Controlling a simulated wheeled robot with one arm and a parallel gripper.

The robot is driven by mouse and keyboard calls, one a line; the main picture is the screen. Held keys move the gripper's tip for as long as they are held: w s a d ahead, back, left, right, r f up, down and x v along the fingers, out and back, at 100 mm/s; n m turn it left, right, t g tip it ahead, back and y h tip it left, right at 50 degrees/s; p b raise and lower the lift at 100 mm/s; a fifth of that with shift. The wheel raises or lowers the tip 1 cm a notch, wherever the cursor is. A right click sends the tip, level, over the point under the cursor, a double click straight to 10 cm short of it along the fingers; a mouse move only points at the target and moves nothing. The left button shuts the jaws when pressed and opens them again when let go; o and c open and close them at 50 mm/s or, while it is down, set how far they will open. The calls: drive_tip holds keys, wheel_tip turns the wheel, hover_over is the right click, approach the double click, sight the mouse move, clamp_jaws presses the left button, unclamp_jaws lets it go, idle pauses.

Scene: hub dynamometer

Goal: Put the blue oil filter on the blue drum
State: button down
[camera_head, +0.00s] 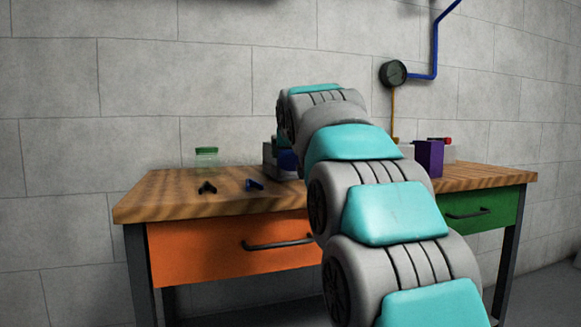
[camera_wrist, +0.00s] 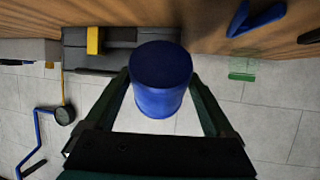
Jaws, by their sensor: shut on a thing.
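The blue oil filter (camera_wrist: 161,85), a plain blue cylinder, sits between the two fingers of my gripper (camera_wrist: 161,76) in the wrist view. The fingers are shut on its sides, and its round end faces the camera. In the head view a small blue patch (camera_head: 288,160) shows beside the end of my arm, in front of a grey box; it appears to be the same filter, mostly hidden. My gripper itself is hidden behind my arm there. I cannot make out a separate blue drum in either view.
A wooden workbench (camera_head: 160,200) carries a green-lidded jar (camera_head: 206,158), a black clip (camera_head: 207,188), a blue clip (camera_head: 254,185), a grey box (camera_head: 270,158) and a purple block (camera_head: 429,158). My arm covers the bench's middle. The left front top is clear.

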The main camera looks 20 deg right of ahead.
sight(292, 163)
drive_tip(key=shift+w+d, duration=0.1)
drive_tip(key=shift+w, duration=0.55)
drive_tip(key=shift+f+b, duration=0.35)
drive_tip(key=shift+f, duration=1.5)
unclamp_jaws()
drive_tip(key=shift+w, duration=0.1)
drive_tip(key=shift+r, duration=0.15)
drive_tip(key=v, duration=1.1)
drive_tip(key=s+a+f+g, duration=0.1)
drive_tip(key=s+f+g, duration=0.1)
drive_tip(key=s+f, duration=0.5)
drive_tip(key=s+a+f+n+g+y, duration=0.1)
drive_tip(key=s+f+g, duration=0.2)
drive_tip(key=f, duration=0.7)
drive_tip(key=s+f+g, duration=0.2)
drive_tip(key=s+f, duration=0.4)
drive_tip(key=f, duration=0.3)
drive_tip(key=s+a+f+g, duration=0.1)
drive_tip(key=s+f+g, duration=0.3)
drive_tip(key=s+f, duration=0.5)
drive_tip(key=s+a+f+n+g+y, duration=0.1)
drive_tip(key=s+f+g, duration=0.3)
drive_tip(key=s+f, duration=0.6)
drive_tip(key=s+a, duration=0.1)
drive_tip(key=s, duration=0.7)
drive_tip(key=shift+a+f+y+p, duration=0.3)
drive_tip(key=shift+f, duration=0.05)
